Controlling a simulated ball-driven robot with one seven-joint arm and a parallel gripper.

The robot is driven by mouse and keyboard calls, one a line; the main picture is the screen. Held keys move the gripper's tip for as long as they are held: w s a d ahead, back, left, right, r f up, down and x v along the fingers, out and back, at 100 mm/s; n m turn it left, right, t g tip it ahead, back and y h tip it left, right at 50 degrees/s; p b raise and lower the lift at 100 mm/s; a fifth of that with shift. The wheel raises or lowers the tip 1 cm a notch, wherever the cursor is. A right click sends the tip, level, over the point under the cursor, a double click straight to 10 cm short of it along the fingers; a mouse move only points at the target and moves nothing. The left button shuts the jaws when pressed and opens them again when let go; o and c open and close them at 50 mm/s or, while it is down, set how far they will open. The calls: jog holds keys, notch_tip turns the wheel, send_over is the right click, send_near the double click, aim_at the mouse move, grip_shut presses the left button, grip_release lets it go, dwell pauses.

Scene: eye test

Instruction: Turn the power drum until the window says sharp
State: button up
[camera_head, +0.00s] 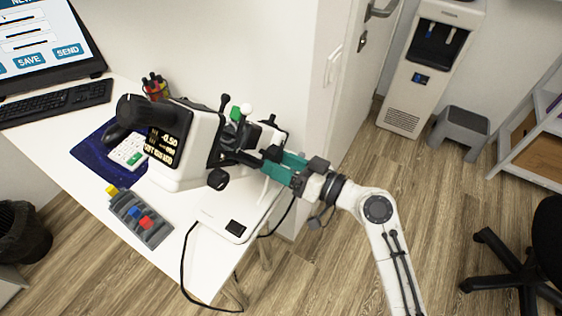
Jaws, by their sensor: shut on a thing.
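A white and black eye-test device (206,135) stands on the white desk. Its dark window (164,147) faces left and shows pale characters; the top line seems to read -0.50, and the lower lines are too small to read surely. My gripper (238,153) is at the right side of the device, reaching in from the right. Its dark fingers are shut at the power drum there. The drum is mostly hidden by the fingers and nearby dark parts.
A dark round knob (218,180) sits below my gripper, and green and white knobs stand just above it. A grey tray (158,234) with coloured blocks, a keyboard (55,104) and a pen holder (155,87) are on the desk. A black cable hangs over the front edge.

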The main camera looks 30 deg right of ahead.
jog(key=o, duration=1.1)
jog(key=shift+c, duration=0.2)
jog(key=shift+d, duration=0.1)
jog(key=b+v, duration=0.2)
jog(key=v, duration=0.8)
jog(key=shift+s+d, duration=0.15)
jog(key=shift+s, duration=0.2)
